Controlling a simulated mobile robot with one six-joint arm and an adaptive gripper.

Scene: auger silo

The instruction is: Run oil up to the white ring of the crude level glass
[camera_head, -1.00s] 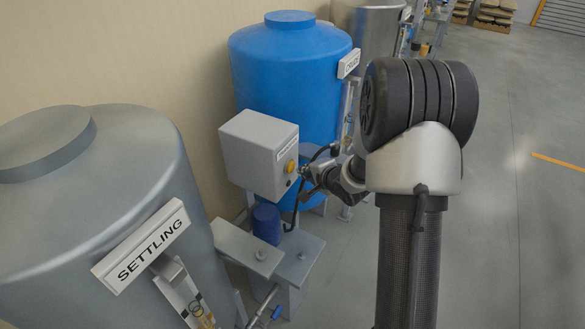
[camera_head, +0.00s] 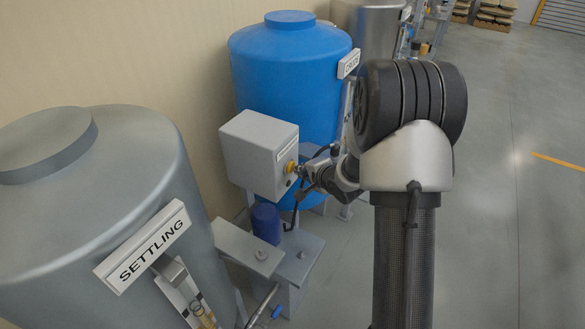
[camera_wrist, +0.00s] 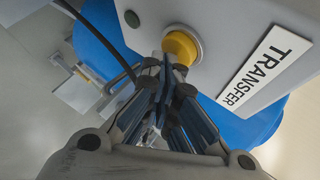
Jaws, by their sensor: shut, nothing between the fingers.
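The blue tank labelled CRUDE (camera_head: 285,75) stands against the wall. Its level glass is mostly hidden behind my arm, so neither the white ring nor the oil level shows. A grey control box (camera_head: 250,150) stands in front of the tank. In the wrist view it carries a TRANSFER label (camera_wrist: 263,66) and a round yellow button (camera_wrist: 180,46). My gripper (camera_wrist: 165,68) is shut and empty, with its tips at the lower edge of the button. I cannot tell whether they touch it. In the head view my gripper (camera_head: 300,170) is beside the box's front face.
The grey SETTLING tank (camera_head: 100,230) fills the left, with its own level glass (camera_head: 190,305). A blue pump motor (camera_head: 266,223) and grey stand (camera_head: 290,265) sit below the box. A dark cable hangs by my gripper. The floor at right is clear.

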